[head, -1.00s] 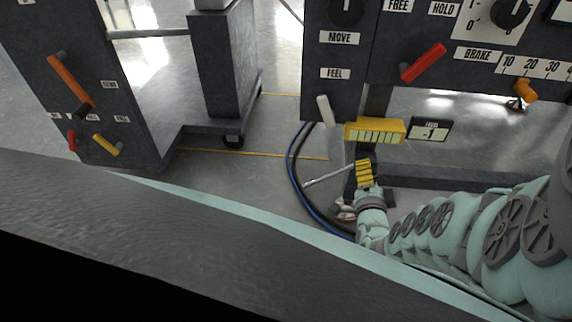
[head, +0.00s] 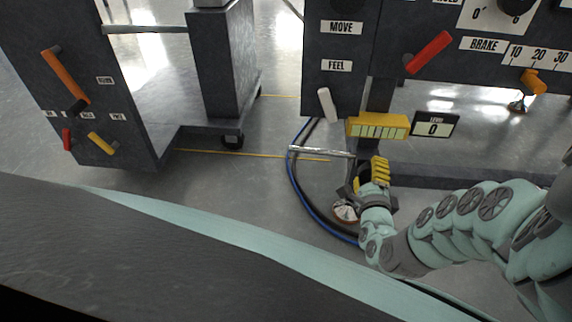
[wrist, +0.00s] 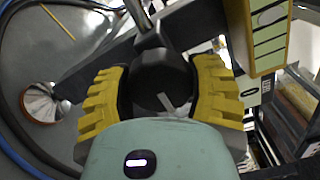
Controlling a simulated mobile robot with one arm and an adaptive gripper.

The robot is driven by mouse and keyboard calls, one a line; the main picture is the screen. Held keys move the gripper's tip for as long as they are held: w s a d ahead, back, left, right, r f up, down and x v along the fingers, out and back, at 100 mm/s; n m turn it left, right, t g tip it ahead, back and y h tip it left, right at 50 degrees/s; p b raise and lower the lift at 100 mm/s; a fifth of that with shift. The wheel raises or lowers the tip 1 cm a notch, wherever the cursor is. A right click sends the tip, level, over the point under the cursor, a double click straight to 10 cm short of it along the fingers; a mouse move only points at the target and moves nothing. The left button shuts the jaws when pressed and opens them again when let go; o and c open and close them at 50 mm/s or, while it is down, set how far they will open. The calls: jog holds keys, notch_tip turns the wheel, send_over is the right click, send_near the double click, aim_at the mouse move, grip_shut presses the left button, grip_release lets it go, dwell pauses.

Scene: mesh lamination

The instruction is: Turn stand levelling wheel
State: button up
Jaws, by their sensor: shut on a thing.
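The levelling wheel is a dark round knob (wrist: 160,80) with a pale mark on its face in the wrist view. My gripper (wrist: 160,92) has its yellow ridged fingers closed on either side of it. In the head view my gripper (head: 371,172) is low under the console, and its fingers mostly hide the wheel. A metal rod (head: 322,152) reaches left from beside the fingers; in the wrist view a rod (wrist: 137,16) meets the knob's far side. A level display (head: 434,125) reads 0, next to a yellow box (head: 378,126) with a pale segmented window.
A white lever (head: 327,104) hangs just above, below the FEEL label. A red lever (head: 429,52) and an orange one (head: 533,81) are on the console. Blue and black cables (head: 298,180) curve on the floor at left. A round metal foot (wrist: 42,103) stands near the gripper.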

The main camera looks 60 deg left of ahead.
jog(key=shift+d+f+m, duration=0.1)
jog(key=shift+m, duration=0.3)
jog(key=o, duration=1.2)
jog(key=shift+w, duration=0.1)
jog(key=shift+r+n+p, duration=0.2)
jog(key=shift+n+p, duration=0.15)
jog(key=shift+n, duration=0.35)
jog(key=n+p, duration=0.1)
jog(key=n, duration=0.1)
jog(key=n+p, duration=0.1)
jog(key=n, duration=0.1)
jog(key=shift+a+r, duration=0.1)
jog(key=shift+a, duration=0.1)
jog(key=n+p, duration=0.1)
jog(key=n, duration=0.4)
jog(key=shift+n, duration=1.3)
